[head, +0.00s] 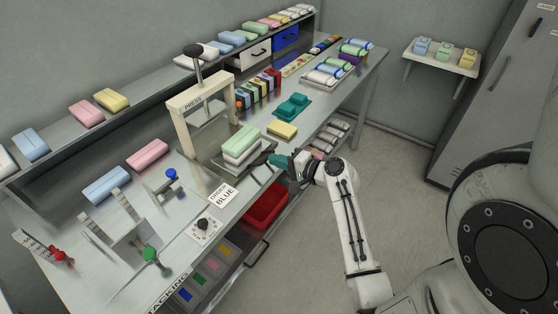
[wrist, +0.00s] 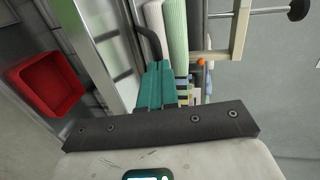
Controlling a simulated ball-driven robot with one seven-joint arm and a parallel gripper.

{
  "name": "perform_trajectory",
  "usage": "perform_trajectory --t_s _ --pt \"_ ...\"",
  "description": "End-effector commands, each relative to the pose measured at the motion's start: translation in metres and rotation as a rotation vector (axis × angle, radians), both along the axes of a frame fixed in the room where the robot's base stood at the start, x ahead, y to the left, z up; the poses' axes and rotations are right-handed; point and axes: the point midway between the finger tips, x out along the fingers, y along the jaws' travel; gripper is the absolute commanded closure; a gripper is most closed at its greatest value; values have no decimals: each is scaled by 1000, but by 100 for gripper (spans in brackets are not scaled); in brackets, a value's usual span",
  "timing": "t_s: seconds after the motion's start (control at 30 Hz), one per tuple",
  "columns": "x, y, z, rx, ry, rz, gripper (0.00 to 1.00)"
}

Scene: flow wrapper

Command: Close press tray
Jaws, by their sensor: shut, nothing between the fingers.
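The press (head: 200,100) is a cream frame with a black-knobbed screw on the bench. Its grey metal press tray (head: 236,172) sits out in front of the frame, with a green pack on white ones (head: 240,145) stacked on it. My gripper (head: 273,159) has teal fingers, shut and empty, at the tray's front right side. In the wrist view, the shut fingers (wrist: 155,85) point toward a dark curved handle (wrist: 150,38) and the green pack (wrist: 175,30). Whether the fingertips touch the handle or tray, I cannot tell.
A red bin (head: 266,205) stands below the bench edge, under my gripper. A teal block (head: 292,106) and a yellow pack (head: 282,130) lie right of the press. An "ORDER BLUE" card (head: 222,195) lies in front. The floor to the right is clear.

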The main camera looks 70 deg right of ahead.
Motion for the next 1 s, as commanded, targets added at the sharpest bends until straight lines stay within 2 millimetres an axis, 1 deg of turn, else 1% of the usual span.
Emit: perform_trajectory --t_s 0.07,0.17,0.4,0.5,0.6,0.73,1.0 --pt "4 -1 0 0 0 1 100" --pt "22 -5 0 0 -1 4 100" --pt "91 -21 -1 -2 -2 6 100" --pt "114 -27 -1 -1 -2 4 100" --pt "130 -31 -1 -1 -1 2 100" --pt "140 -33 0 1 -1 1 100" --pt "143 -33 2 -1 -5 2 100"
